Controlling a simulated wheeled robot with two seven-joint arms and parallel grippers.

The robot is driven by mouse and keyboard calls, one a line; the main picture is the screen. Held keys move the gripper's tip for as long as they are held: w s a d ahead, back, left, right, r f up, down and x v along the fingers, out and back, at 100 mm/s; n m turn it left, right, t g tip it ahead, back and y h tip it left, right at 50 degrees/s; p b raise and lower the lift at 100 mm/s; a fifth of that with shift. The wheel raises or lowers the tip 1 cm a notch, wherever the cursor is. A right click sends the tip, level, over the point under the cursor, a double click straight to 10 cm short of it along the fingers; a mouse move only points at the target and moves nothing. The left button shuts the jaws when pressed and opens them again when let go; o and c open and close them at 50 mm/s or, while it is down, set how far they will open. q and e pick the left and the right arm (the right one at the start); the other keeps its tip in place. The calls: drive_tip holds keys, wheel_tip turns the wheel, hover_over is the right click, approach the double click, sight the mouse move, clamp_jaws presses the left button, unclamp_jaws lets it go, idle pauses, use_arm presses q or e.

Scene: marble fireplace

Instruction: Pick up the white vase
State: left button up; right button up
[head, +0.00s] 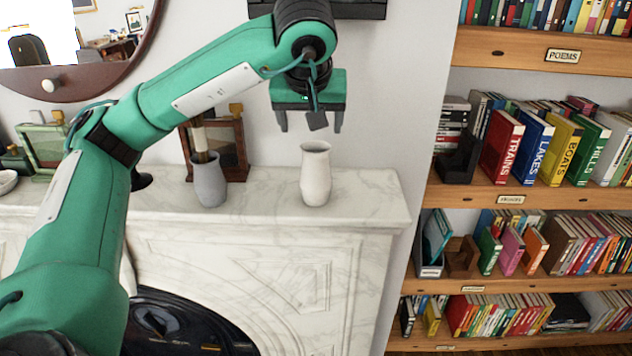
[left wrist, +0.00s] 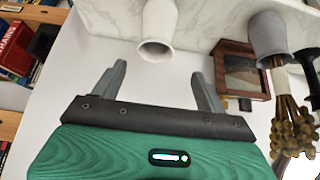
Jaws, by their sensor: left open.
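The white vase (head: 316,174) stands upright on the marble mantel near its right end. It also shows in the left wrist view (left wrist: 158,24), ahead of the fingers, with its open mouth toward me. My left gripper (head: 310,122) points down just above the vase in the head view. Its two fingers are spread and empty, and they show apart in the left wrist view (left wrist: 160,85). The vase is not between the fingers. My right gripper is in neither view.
A grey vase (head: 209,181) with dried stems stands left of the white vase. A bookshelf (head: 530,193) stands to the right. A round mirror (head: 75,85) hangs at upper left. The mantel (head: 370,195) right of the white vase is clear.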

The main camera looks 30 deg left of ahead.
sight(316, 152)
use_arm(q)
drive_tip(key=p+x, duration=0.1)
drive_tip(key=x, duration=0.5)
drive_tip(key=shift+w+a+f, duration=0.1)
drive_tip(key=shift+f, duration=0.1)
drive_tip(key=p+x, duration=0.2)
drive_tip(key=x, duration=0.1)
drive_tip(key=p+x, duration=0.1)
drive_tip(key=shift+w+f+p, duration=0.25)
drive_tip(key=shift+w+p, duration=0.15)
drive_tip(key=shift+w, duration=0.05)
drive_tip(key=shift+f, duration=0.25)
drive_tip(key=shift+w, duration=0.1)
drive_tip(key=c, duration=1.6)
